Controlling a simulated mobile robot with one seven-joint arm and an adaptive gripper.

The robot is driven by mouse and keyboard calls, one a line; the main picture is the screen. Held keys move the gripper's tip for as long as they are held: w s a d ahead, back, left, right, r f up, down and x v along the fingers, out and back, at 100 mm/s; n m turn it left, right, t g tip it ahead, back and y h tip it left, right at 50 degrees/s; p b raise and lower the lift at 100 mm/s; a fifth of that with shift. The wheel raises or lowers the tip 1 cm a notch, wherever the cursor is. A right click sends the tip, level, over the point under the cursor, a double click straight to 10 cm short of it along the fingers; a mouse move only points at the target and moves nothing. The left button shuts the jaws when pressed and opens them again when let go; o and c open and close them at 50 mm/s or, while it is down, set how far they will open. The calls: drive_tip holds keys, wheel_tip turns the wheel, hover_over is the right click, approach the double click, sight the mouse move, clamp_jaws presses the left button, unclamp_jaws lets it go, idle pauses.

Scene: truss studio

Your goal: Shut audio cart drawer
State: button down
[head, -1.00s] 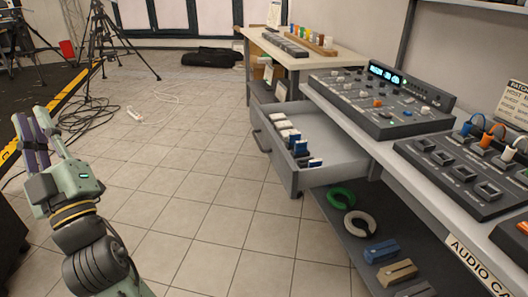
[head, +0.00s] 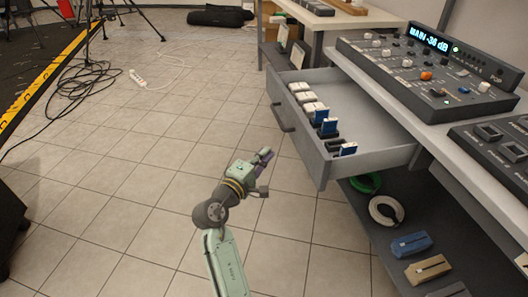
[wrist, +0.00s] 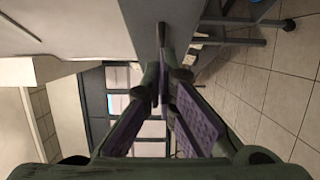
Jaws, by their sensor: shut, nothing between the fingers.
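The audio cart's grey drawer (head: 303,142) stands pulled out in the head view, below the cart top. Its dark bar handle (head: 282,118) is on the front panel. Several white, blue and dark pieces (head: 322,119) lie inside. My gripper (head: 265,160) is shut and empty, in front of the drawer and low to the left of its near corner. In the wrist view my gripper (wrist: 165,78) has its purple-padded fingers drawn together, pointing toward a grey panel (wrist: 95,22), probably the drawer front. A dark bar, probably the handle, shows by the fingertips. Contact cannot be told.
A mixing console (head: 425,75) stands on the cart top. The lower shelf holds a green ring, a white ring (head: 386,211) and small blocks. A side table (head: 335,22) stands behind. Cables and a power strip (head: 138,79) lie on the left floor. Tiles before the drawer are clear.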

drive_tip(key=p, duration=0.1)
approach(296, 130)
drive_tip(key=w+a, duration=0.2)
drive_tip(key=w+d, duration=0.1)
drive_tip(key=w+d+p, duration=0.1)
drive_tip(key=d, duration=0.1)
drive_tip(key=shift+w+f, duration=0.1)
drive_tip(key=shift+w+d, duration=0.15)
drive_tip(key=shift+d, duration=0.35)
